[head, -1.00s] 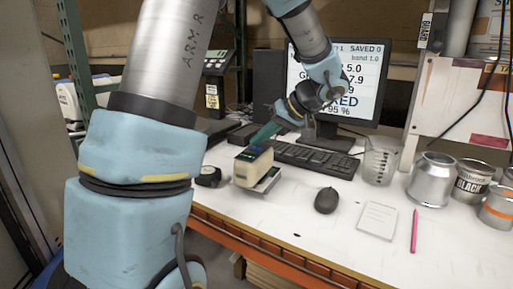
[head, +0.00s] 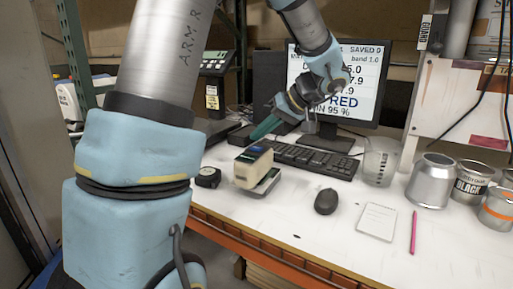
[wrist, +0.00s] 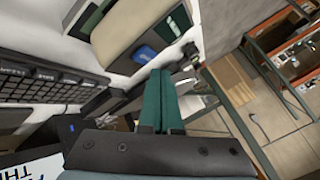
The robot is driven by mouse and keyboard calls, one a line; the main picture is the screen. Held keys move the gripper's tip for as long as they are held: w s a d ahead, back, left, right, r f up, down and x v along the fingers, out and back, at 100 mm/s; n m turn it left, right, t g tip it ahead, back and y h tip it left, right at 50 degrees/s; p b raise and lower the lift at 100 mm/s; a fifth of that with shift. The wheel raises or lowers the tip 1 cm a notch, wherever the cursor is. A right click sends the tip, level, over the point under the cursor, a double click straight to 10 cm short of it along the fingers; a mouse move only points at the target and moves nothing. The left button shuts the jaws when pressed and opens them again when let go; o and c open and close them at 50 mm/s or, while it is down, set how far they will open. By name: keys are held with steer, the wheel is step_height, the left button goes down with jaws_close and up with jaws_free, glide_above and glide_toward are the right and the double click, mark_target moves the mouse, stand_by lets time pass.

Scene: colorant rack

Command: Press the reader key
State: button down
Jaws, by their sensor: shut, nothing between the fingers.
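The reader (head: 253,170) is a small cream box with a dark and green display on top, standing on the bench in front of the keyboard. In the wrist view the reader's cream body (wrist: 125,30) is at the top, with a blue key (wrist: 143,54) near its end. My gripper (head: 254,136) has its teal fingers shut and empty, just above and behind the reader in the head view. In the wrist view the closed fingertips (wrist: 160,73) lie just below and right of the blue key. They look apart from it, but the gap is hard to judge.
A monitor (head: 365,75) reading "SAVED 0" stands behind the keyboard (head: 310,160). A black tape measure (head: 208,177) is left of the reader and a dark mouse (head: 326,201) right of it. A beaker (head: 380,160) and cans stand farther right. The front bench is mostly clear.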

mark_target(260, 149)
steer(key=shift+r+p, duration=0.85)
steer(key=shift+r, duration=1.45)
steer(key=shift+s, duration=0.1)
